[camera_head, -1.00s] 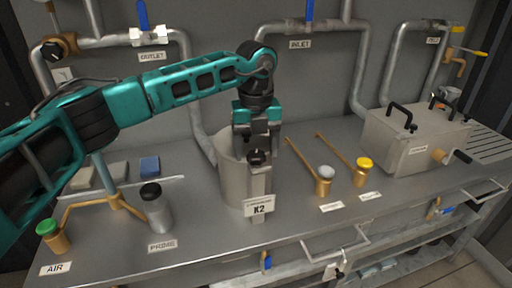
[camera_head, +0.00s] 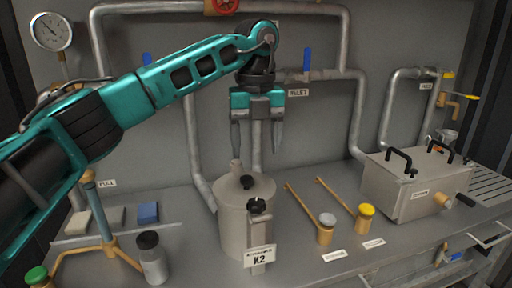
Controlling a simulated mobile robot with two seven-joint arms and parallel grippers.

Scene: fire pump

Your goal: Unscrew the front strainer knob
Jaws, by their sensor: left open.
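The strainer (camera_head: 232,222) is a grey metal cylinder with a flat lid, standing on the bench behind a K2 label. The front strainer knob (camera_head: 258,205) is small and dark and sits on top of a post at the cylinder's front. Another small dark knob (camera_head: 246,181) shows on the lid, with a grey stub behind it. My left gripper (camera_head: 257,150) is open and empty, its fingers pointing down above the strainer, apart from the front knob. My right gripper is not in view.
A metal box (camera_head: 412,187) stands farther right. A black-capped cylinder (camera_head: 151,258) stands at left. Pipes run along the back wall.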

